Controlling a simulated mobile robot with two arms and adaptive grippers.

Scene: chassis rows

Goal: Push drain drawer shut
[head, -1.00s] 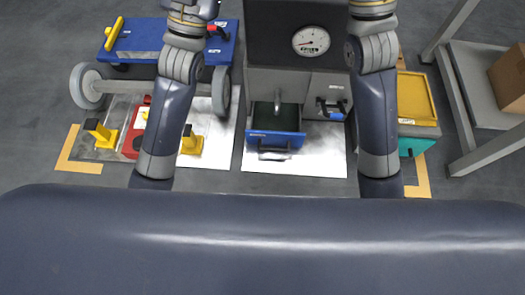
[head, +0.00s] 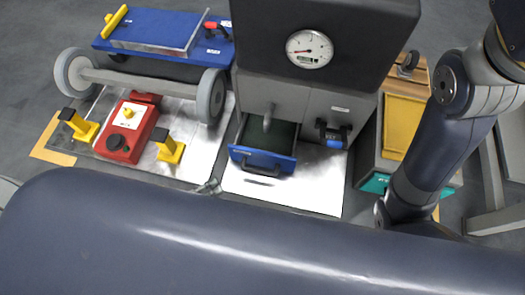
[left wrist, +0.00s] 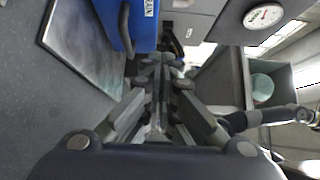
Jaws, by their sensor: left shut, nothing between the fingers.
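The drain drawer (head: 262,158) has a blue front with a dark handle and stands pulled out of the grey cabinet. Its open dark inside shows in the head view. In the left wrist view its blue front (left wrist: 130,22) is at the top, with a partly cut label. My left gripper (head: 209,187) shows only as a small tip at the edge of my body, in front and left of the drawer. In the left wrist view its fingers (left wrist: 160,66) are shut and empty, close to the drawer front; I cannot tell whether they touch it. My right gripper cannot be made out.
A cabinet with a gauge (head: 309,49) holds the drawer; a black handle (head: 333,134) is on its right. A yellow-topped bin (head: 402,125) stands right, behind my right arm.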

